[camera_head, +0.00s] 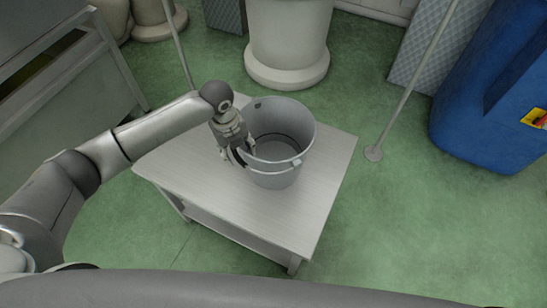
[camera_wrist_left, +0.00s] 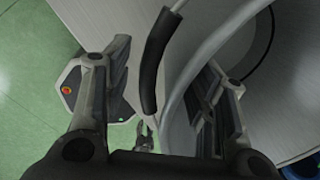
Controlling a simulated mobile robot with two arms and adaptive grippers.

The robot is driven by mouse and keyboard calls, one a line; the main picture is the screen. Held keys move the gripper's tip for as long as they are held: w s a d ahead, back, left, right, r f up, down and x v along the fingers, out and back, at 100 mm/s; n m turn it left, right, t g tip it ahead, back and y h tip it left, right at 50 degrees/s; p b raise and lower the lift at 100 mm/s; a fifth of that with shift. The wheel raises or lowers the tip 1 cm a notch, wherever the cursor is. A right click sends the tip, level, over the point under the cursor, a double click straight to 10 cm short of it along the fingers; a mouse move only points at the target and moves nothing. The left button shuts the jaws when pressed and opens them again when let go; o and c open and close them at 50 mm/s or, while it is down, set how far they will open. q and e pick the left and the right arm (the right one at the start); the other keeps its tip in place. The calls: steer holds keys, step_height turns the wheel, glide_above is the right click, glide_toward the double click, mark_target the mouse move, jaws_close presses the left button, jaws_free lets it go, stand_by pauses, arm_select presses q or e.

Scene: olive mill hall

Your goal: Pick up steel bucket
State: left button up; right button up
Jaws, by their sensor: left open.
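A steel bucket (camera_head: 284,172) stands upright on a small light-grey table (camera_head: 322,185) in the head view. My left gripper (camera_head: 243,152) is at the bucket's left rim, with its fingers pointing down. In the left wrist view the left gripper (camera_wrist_left: 163,68) is open. The bucket's rim and wall (camera_wrist_left: 203,55) and the handle's black grip (camera_wrist_left: 152,62) lie between its two fingers. The right-hand finger is on the bucket's inner side, the other outside. Whether a finger touches the bucket I cannot tell.
A large pale round vessel (camera_head: 288,40) stands behind the table. A blue tank (camera_head: 475,95) is at the right, near a thin post (camera_head: 410,85). A grey metal unit (camera_head: 75,100) is at the left.

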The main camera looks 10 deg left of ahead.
arm_select(q)
steer(key=shift+f, duration=0.6)
jaws_close()
steer(key=shift+d+r, duration=0.1)
steer(key=shift+r, duration=0.05)
